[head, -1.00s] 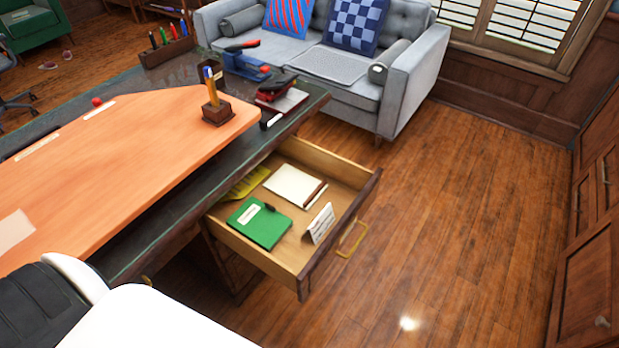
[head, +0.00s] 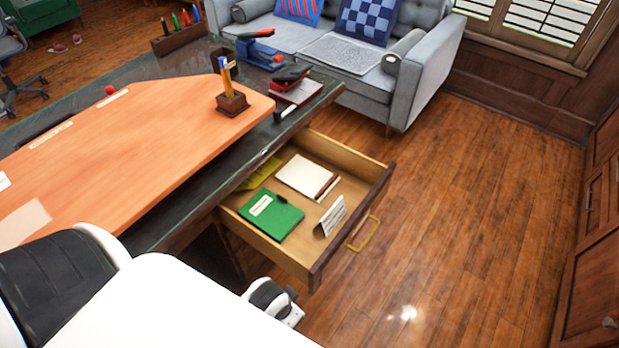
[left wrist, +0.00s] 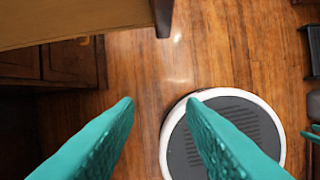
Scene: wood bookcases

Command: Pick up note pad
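A cream note pad (head: 302,175) with a brown edge lies flat in the open desk drawer, toward its back. A green notebook (head: 270,215) with a white label and a dark pen or clip on it lies nearer the front. My left gripper (left wrist: 160,102) is open and empty in the left wrist view, its teal fingers apart over the floor, with the drawer's underside or side above. In the head view my white left arm comes in from the lower left, its wrist end below the drawer. Teal tips at the left wrist view's right edge may be my right gripper (left wrist: 311,133).
The wooden drawer (head: 350,228) also holds a standing white card (head: 333,215) and a yellow item (head: 259,173). The desk (head: 150,130) carries a pen holder (head: 232,102) and staplers. A grey sofa (head: 428,75) stands behind. The floor right of the drawer is clear.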

